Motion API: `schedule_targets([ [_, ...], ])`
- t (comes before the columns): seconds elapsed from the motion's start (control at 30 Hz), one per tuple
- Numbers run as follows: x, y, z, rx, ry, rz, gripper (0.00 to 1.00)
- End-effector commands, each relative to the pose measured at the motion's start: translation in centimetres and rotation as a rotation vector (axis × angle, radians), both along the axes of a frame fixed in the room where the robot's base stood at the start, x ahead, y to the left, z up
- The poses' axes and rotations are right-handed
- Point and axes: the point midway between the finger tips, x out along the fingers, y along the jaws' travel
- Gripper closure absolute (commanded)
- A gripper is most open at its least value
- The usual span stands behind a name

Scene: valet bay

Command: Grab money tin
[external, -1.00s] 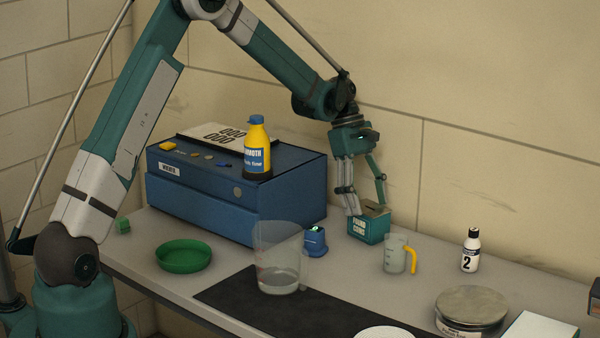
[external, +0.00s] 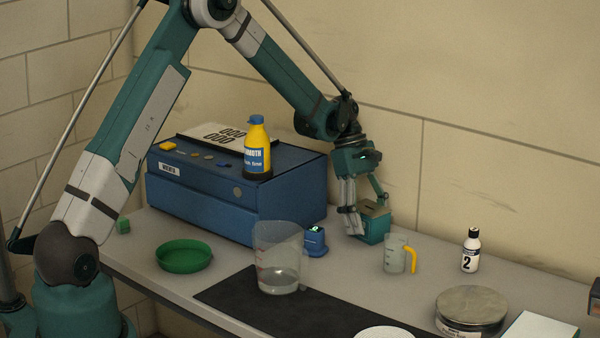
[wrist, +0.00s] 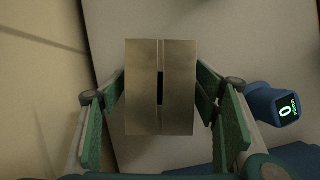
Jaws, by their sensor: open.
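The money tin (external: 375,226) is a small teal box with a slotted metal top. It stands on the bench near the wall, right of the blue cabinet. In the wrist view its top (wrist: 143,88) fills the middle, with a dark slot in it. My gripper (external: 366,221) is low around the tin, one finger on each side. In the wrist view the green finger pads of my gripper (wrist: 161,110) stand open left and right of the tin. They look close to its sides; I cannot tell whether they touch. The tin's left part is hidden behind a finger in the external view.
A blue device with a lit display (external: 315,242) stands left of the tin, and a measuring cup with a yellow handle (external: 394,255) right of it. The blue cabinet (external: 200,205) carries a yellow bottle (external: 257,150). A large clear beaker (external: 278,270) stands in front.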

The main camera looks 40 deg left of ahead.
Motion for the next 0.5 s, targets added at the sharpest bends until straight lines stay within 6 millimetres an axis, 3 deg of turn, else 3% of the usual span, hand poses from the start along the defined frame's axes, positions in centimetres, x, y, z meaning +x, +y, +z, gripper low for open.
schedule_targets([
  [0.27,0.0,0.01,0.02,0.0,0.0,0.0,0.39],
  [0.5,0.01,0.0,0.02,0.0,0.0,0.0,0.68],
])
